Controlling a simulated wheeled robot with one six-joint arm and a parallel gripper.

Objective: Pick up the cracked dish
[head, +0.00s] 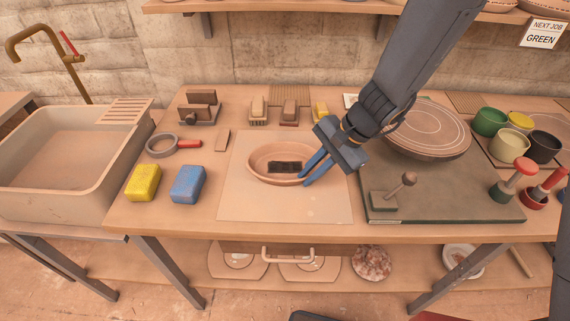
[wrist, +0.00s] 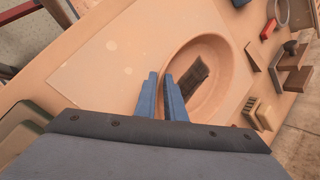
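An oval terracotta dish (head: 262,165) sits on a pale board (head: 245,206) on the bench. A dark, roughly rectangular patch or piece (head: 286,167) shows on its floor; I cannot tell whether this is a crack or a separate thing. The dish also shows in the wrist view (wrist: 216,66). My gripper (head: 304,176) reaches down at the dish's right rim, its blue fingers a little apart. One finger is over the inside of the dish and the other is outside the rim. In the wrist view my fingers (wrist: 160,76) show a narrow gap at the near rim. Contact is not clear.
A yellow sponge (head: 144,183) and a blue sponge (head: 188,184) lie left of the board. A dark slab (head: 440,207) with a stamp-like tool (head: 385,201) is at right, below a large round plate (head: 428,128). Small blocks stand behind. The board's front is clear.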

